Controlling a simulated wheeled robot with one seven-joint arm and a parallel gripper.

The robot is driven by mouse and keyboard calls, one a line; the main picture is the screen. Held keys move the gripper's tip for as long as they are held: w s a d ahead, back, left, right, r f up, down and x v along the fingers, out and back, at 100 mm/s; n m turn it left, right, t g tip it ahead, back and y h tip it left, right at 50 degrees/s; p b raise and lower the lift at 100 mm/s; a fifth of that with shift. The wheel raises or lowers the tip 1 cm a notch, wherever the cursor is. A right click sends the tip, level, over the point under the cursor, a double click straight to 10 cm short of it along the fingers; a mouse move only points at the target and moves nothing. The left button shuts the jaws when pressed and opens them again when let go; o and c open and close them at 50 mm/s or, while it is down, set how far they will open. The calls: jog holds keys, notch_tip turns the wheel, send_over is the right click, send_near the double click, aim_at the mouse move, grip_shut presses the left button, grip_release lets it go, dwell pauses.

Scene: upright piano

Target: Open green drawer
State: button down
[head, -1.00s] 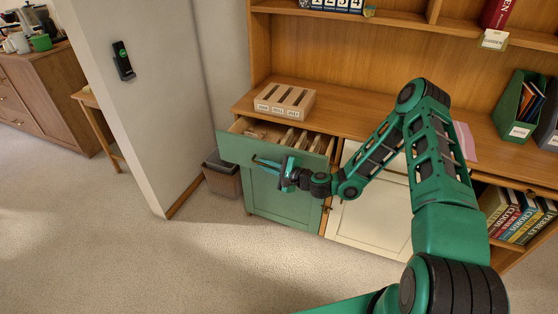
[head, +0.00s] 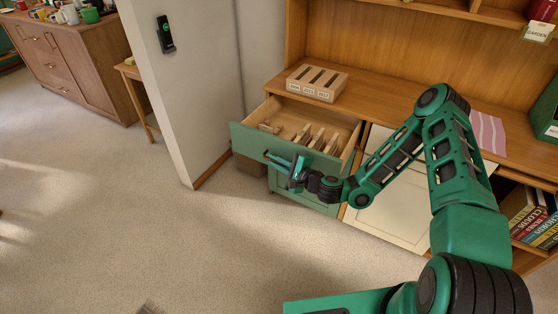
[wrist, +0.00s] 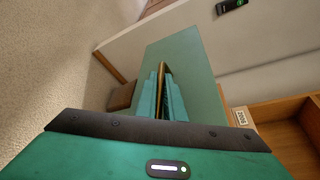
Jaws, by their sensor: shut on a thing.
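The green drawer (head: 247,139) is pulled well out of the wooden cabinet in the head view, and several flat wooden pieces (head: 312,139) stand inside it. Its green front (wrist: 172,52) fills the middle of the wrist view. My gripper (head: 277,160) is at the drawer front, with its fingers shut on the drawer handle (wrist: 162,82). The handle is mostly hidden between the fingers. A green door (head: 300,194) sits below the drawer, partly hidden by my gripper and wrist.
A wooden block with slots (head: 317,83) stands on the cabinet top. A white cabinet door (head: 385,210) is to the right of the green door.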

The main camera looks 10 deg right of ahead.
jog(key=shift+a+r, duration=0.1)
jog(key=c, duration=2.2)
grip_release()
jog(key=shift+o, duration=0.2)
jog(key=shift+d, duration=0.25)
jog(key=v, duration=1)
jog(key=shift+s, duration=0.2)
jog(key=shift+d, duration=0.15)
